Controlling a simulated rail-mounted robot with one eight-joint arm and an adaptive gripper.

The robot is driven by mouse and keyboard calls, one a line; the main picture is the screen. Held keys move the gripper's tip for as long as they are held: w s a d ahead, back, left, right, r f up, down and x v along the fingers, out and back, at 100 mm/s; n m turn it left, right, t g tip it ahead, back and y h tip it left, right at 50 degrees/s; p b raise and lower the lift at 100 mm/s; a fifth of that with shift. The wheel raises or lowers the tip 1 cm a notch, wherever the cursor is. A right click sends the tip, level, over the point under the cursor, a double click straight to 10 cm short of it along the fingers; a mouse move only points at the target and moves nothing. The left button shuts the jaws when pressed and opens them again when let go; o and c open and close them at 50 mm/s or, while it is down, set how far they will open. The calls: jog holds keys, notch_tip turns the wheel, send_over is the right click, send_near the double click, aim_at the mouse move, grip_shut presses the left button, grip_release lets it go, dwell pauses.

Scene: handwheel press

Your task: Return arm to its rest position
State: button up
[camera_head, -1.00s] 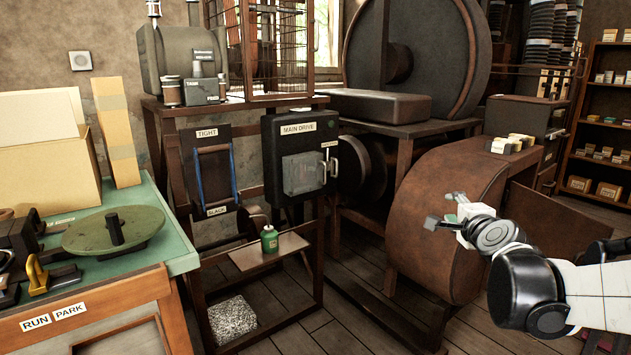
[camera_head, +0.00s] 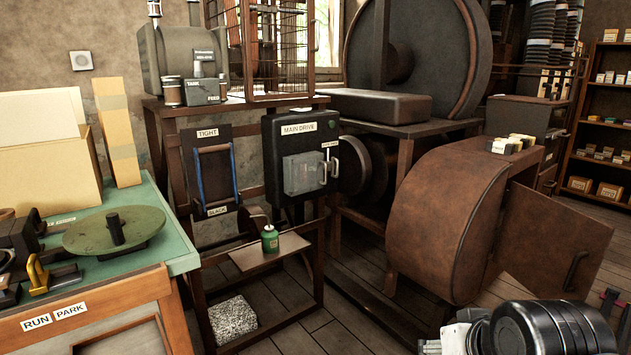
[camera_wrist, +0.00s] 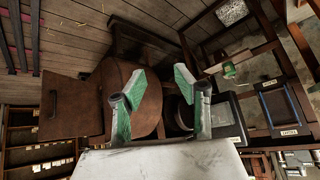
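My gripper (camera_wrist: 160,88) shows in the wrist view with its two green-padded fingers spread apart and nothing between them. In the head view my arm is low at the bottom right, partly cut off by the frame edge. Only a small pale part near the gripper end shows there, and its fingers cannot be made out. The arm is in front of and below the brown drum-shaped housing (camera_head: 440,215). The housing also shows beyond the fingers in the wrist view, turned sideways.
The housing's door (camera_head: 550,245) stands open at the right. The MAIN DRIVE box (camera_head: 300,150) and a shelf (camera_head: 285,248) with a green can (camera_head: 269,240) are at centre. A green-topped bench (camera_head: 150,255) with a round plate is at left.

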notch_tip(320, 180, up, 17)
jog(key=s+n+p, duration=0.1)
jog(key=s+p, duration=0.1)
jog(key=p, duration=1.6)
jog(key=shift+d, duration=0.15)
jog(key=shift+f, duration=0.1)
